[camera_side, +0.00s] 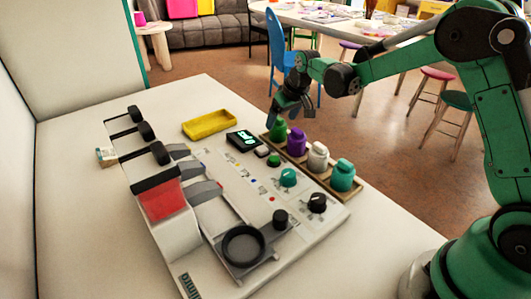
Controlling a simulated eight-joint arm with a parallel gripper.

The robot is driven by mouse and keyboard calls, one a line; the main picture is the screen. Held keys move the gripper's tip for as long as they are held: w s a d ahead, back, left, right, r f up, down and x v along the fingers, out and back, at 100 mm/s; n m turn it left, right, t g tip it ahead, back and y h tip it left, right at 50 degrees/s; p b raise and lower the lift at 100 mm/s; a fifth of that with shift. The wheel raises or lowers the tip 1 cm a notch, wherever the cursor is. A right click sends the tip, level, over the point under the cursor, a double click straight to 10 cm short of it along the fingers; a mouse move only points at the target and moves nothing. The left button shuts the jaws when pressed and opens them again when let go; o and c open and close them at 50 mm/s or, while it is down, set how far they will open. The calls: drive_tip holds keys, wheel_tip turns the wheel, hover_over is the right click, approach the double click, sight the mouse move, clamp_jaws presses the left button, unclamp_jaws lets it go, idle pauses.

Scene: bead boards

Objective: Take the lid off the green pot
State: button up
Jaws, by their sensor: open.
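The green pot (279,131) stands upright at the far end of a wooden rack (309,180). Its top is partly hidden by my gripper (287,117), so I cannot make out its lid clearly. My gripper points down, open, with its dark fingers at the top of the green pot. I cannot tell whether the fingers touch it. A purple pot (296,143), a white pot (317,158) and a teal pot (342,177) stand in the same rack, nearer the camera.
A white board device (250,210) lies left of the rack, with a display (243,140), knobs and a round black dish (243,246). A yellow tray (209,124) sits behind it. The white table (376,240) is bare at the front right.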

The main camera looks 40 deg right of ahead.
drive_tip(key=shift+f, duration=0.2)
clamp_jaws()
idle(1.3)
